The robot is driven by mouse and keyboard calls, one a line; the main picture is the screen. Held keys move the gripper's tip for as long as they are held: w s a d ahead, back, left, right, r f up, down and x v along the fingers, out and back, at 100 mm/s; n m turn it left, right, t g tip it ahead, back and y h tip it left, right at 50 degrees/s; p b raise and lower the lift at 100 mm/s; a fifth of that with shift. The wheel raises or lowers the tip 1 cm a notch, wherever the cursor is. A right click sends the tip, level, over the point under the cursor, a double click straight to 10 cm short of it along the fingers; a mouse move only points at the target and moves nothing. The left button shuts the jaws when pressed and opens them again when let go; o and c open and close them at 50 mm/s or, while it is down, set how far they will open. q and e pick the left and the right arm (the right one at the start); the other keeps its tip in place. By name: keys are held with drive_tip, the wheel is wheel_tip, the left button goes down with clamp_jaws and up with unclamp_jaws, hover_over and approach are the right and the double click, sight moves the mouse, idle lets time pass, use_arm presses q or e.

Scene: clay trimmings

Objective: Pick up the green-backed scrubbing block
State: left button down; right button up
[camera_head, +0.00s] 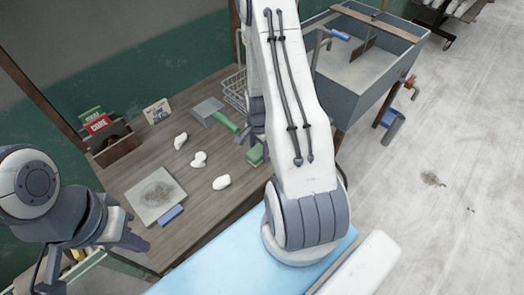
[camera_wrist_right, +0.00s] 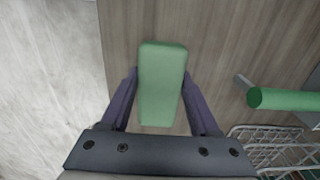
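The green-backed scrubbing block (camera_wrist_right: 161,82) lies between the two fingers of my right gripper (camera_wrist_right: 161,78) in the right wrist view, one finger close along each long side. Whether the fingers touch it cannot be told.
The wooden bench (camera_head: 215,185) holds several white clay lumps (camera_head: 221,183), a grey slab (camera_head: 156,194), a blue block (camera_head: 171,214) and a green-handled dustpan tool (camera_head: 226,121). A wire basket (camera_wrist_right: 275,150) stands near the green handle (camera_wrist_right: 285,99). A sink (camera_head: 365,65) stands behind right.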

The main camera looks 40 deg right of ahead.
sight(259, 149)
drive_tip(key=shift+r, duration=0.1)
drive_tip(key=shift+c, duration=0.3)
drive_tip(key=shift+r, duration=0.35)
wheel_tip(259, 149, up, 4)
drive_tip(key=shift+w+f+b, duration=0.1)
drive_tip(key=shift+f+b, duration=0.1)
drive_tip(key=shift+b, duration=0.15)
drive_tip(key=s+d+r+b, duration=0.1)
drive_tip(key=s+r, duration=0.6)
drive_tip(key=s, duration=0.4)
drive_tip(key=shift+s+d, duration=0.3)
drive_tip(key=shift+s, duration=0.1)
